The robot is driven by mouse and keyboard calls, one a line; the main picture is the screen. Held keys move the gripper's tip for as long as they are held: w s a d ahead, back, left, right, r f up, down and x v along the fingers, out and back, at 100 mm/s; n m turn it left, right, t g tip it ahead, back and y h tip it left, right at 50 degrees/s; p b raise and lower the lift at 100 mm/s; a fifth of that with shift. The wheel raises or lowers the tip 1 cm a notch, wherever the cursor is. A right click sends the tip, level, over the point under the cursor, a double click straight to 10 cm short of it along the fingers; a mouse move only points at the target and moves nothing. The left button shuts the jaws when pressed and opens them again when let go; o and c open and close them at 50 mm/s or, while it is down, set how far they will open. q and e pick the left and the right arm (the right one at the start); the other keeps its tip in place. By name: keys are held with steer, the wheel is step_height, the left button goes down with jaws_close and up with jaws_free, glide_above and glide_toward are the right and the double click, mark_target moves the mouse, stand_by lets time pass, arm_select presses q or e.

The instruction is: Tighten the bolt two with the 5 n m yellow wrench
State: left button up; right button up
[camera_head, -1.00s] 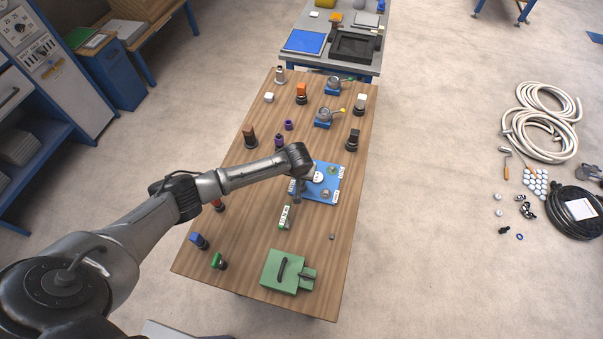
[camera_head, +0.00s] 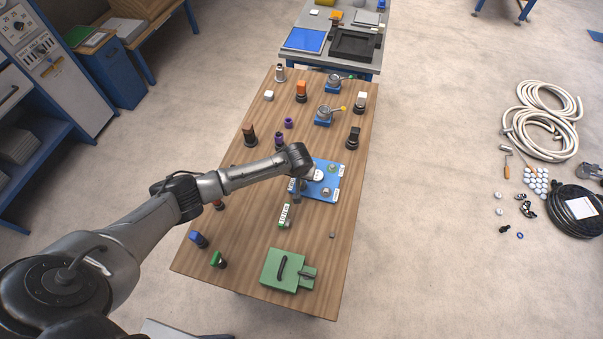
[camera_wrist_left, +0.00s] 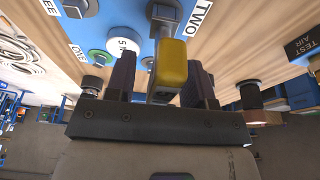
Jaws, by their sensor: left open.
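The blue plate (camera_head: 325,186) lies on the wooden table and carries white labels. In the left wrist view, the yellow wrench handle (camera_wrist_left: 171,70) stands between the dark fingers of my left gripper (camera_wrist_left: 160,82). The gripper is open around it, with a gap at least on the left side. The wrench's grey head (camera_wrist_left: 164,12) is beside the TWO label (camera_wrist_left: 201,14). Bolt two itself is hidden, so I cannot tell how the head sits on it. In the head view, my left gripper (camera_head: 298,187) is over the plate's left edge and the wrench cannot be made out.
A white "5 N m" disc (camera_wrist_left: 122,46) and a green-ringed bolt (camera_wrist_left: 100,57) by the ONE label are close by. A green box (camera_head: 284,270), a small labelled block (camera_head: 285,215) and several coloured knobs stand on the table. The table's right front is mostly clear.

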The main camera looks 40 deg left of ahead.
arm_select(q)
steer(key=p+v, duration=0.1)
steer(key=v, duration=1.1)
steer(key=shift+r+p, duration=0.15)
steer(key=shift+p, duration=0.2)
steer(key=shift+v, duration=0.75)
